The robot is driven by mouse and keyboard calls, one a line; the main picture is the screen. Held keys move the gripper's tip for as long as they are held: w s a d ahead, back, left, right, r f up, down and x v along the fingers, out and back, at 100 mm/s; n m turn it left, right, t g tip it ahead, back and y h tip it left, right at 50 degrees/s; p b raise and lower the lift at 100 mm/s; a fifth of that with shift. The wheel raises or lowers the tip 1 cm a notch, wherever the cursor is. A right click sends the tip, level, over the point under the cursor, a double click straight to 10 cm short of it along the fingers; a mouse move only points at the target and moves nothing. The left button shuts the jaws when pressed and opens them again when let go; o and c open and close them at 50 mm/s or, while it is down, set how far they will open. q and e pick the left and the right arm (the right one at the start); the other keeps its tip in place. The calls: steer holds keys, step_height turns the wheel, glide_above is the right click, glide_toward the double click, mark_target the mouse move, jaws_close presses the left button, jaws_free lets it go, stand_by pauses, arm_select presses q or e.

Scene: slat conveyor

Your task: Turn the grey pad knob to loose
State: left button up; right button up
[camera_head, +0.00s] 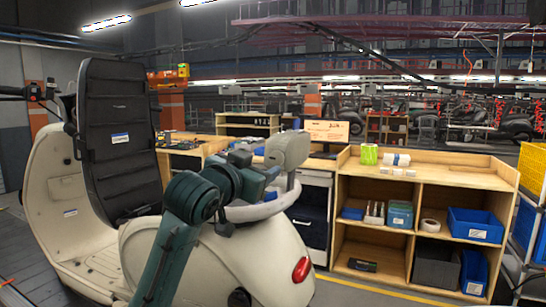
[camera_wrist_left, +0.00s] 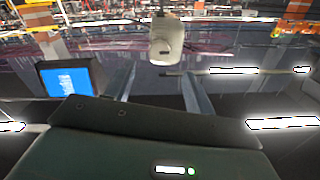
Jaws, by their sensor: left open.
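A cream scooter (camera_head: 215,265) stands at the left with its black seat (camera_head: 120,140) raised. A grey pad (camera_head: 288,149) sits above the pale rear rail (camera_head: 255,212). In the left wrist view a pale, rounded block (camera_wrist_left: 166,38), which looks like the pad, lies beyond the fingers. It has a small dark mark, but I cannot make out a knob for sure. My left gripper (camera_head: 271,174) is just left of and below the pad. In the left wrist view its fingers (camera_wrist_left: 159,78) are apart with nothing between them. My right gripper is out of view.
A wooden shelf unit (camera_head: 425,175) with blue bins (camera_head: 475,224) stands behind at the right. A workbench (camera_head: 185,150) stands behind the scooter. A dark-framed blue panel (camera_wrist_left: 70,78) shows beside the fingers. Floor at the lower right is clear.

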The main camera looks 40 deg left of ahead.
mark_target(275, 159)
arm_select(q)
steer(key=p+x, duration=0.1)
steer(key=x, duration=0.6)
steer(key=shift+d+f, duration=0.1)
steer(key=shift+s, duration=0.1)
steer(key=c, duration=1)
